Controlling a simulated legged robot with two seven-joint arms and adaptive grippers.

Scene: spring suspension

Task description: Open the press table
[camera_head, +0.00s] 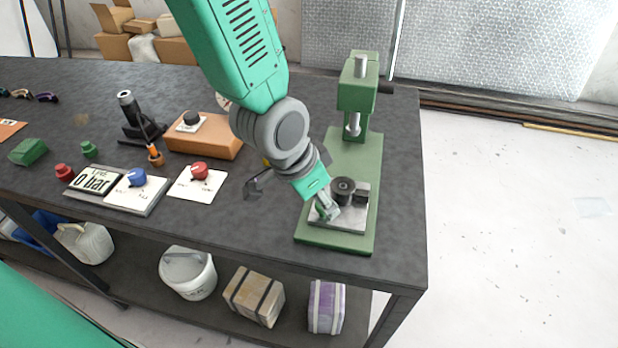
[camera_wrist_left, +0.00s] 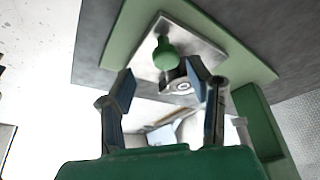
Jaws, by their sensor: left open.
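The green press (camera_head: 372,160) stands at the right end of the dark bench, with its column and ram at the back. Its press table, a grey metal plate (camera_head: 352,222), lies on the front of the green base and carries a dark spool-like cylinder (camera_head: 343,187) and a small dark block (camera_head: 361,190). My left gripper (camera_head: 327,208) is low over the plate's left part. In the left wrist view, its fingers (camera_wrist_left: 163,80) are apart, with a green knob (camera_wrist_left: 165,52) on the plate (camera_wrist_left: 205,42) just beyond them. Contact cannot be told. My right gripper is out of view.
Left along the bench are an orange-brown block (camera_head: 208,143), a card with a red knob (camera_head: 197,185), a board with a blue knob (camera_head: 138,190) and a black stand (camera_head: 138,125). The bench's right edge is close beside the press. Bare floor (camera_head: 510,220) lies beyond.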

